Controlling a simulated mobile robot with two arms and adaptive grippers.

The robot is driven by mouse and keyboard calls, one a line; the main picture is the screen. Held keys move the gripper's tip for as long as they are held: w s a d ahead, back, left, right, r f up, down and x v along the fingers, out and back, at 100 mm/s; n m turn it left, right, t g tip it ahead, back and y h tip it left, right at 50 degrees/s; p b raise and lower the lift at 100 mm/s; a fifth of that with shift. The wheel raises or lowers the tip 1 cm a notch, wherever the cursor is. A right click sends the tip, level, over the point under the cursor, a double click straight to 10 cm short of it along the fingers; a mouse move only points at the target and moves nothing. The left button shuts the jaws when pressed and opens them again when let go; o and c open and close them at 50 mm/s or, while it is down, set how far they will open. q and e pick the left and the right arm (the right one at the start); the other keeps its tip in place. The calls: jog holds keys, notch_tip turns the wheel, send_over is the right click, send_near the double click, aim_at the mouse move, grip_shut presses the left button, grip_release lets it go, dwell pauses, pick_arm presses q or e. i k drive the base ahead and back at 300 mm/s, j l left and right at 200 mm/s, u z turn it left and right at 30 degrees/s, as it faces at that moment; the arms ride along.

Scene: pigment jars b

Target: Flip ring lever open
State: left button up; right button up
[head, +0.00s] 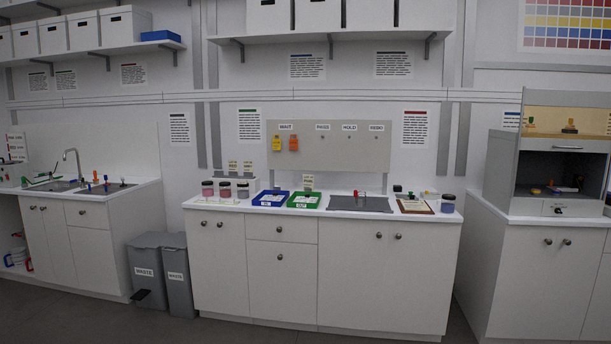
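No ring lever can be made out for certain at this distance. A small red-handled piece (356,194) stands at the back of a dark grey mat (340,203) on the middle counter; its shape is too small to read. Several lidded pigment jars stand on the counter, among them a pink jar (207,188) at the left end and a dark-lidded jar (448,203) at the right end. Neither of my grippers is in view.
A blue tray (257,203) and a green tray (318,206) sit left of the mat. A sink (55,185) is at the left, a hood cabinet (550,150) at the right. Grey waste bins (178,290) stand beside the middle cabinet. Floor shows in front.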

aim_at(356, 192)
jog(key=i+l, duration=0.1)
jog(key=i, duration=0.35)
jog(key=i+l, duration=0.15)
jog(key=i, duration=0.35)
jog(key=i+l+u, duration=0.1)
jog(key=i, duration=0.35)
jog(key=i+l, duration=0.2)
jog(key=i, duration=0.25)
jog(key=i+l, duration=0.15)
jog(key=i, duration=0.35)
jog(key=i+l+u, duration=0.1)
jog(key=i, duration=0.35)
jog(key=i+j, duration=0.2)
jog(key=i, duration=0.3)
jog(key=i+j, duration=0.15)
jog(key=i, duration=0.35)
jog(key=i+j, duration=0.2)
jog(key=i, duration=0.3)
